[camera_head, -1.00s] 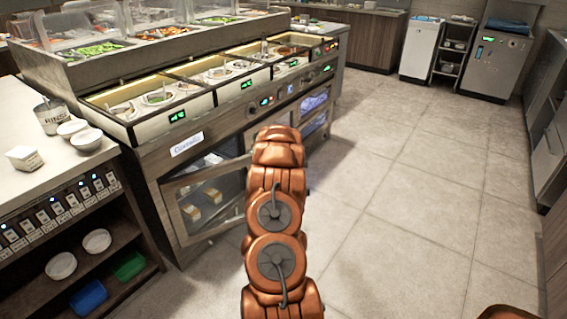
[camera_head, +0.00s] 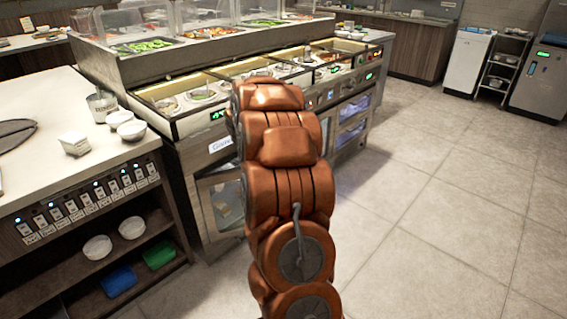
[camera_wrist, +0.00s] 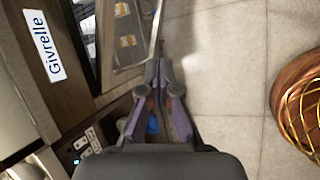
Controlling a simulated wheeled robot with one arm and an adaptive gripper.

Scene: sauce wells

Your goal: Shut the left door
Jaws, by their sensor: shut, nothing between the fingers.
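The left door (camera_head: 222,203) is a framed glass door low in the front of the sauce-well counter, under the Givrelle label. My arm covers its right part in the head view, so how far it stands open is unclear there. In the wrist view the door's glass (camera_wrist: 122,50) shows pale blocks behind it, and a thin pale upright bar, perhaps its edge or handle, runs just beyond my fingertips. My gripper (camera_wrist: 162,72) is shut and empty, close to that bar; I cannot tell whether it touches. My arm hides the gripper in the head view.
A white worktop (camera_head: 50,150) with bowls and a shelf below stands at the left. The counter's other doors (camera_head: 350,130) lie farther right. The tiled floor (camera_head: 430,230) at right is clear. A round brown thing with gold wire (camera_wrist: 300,110) shows at right in the wrist view.

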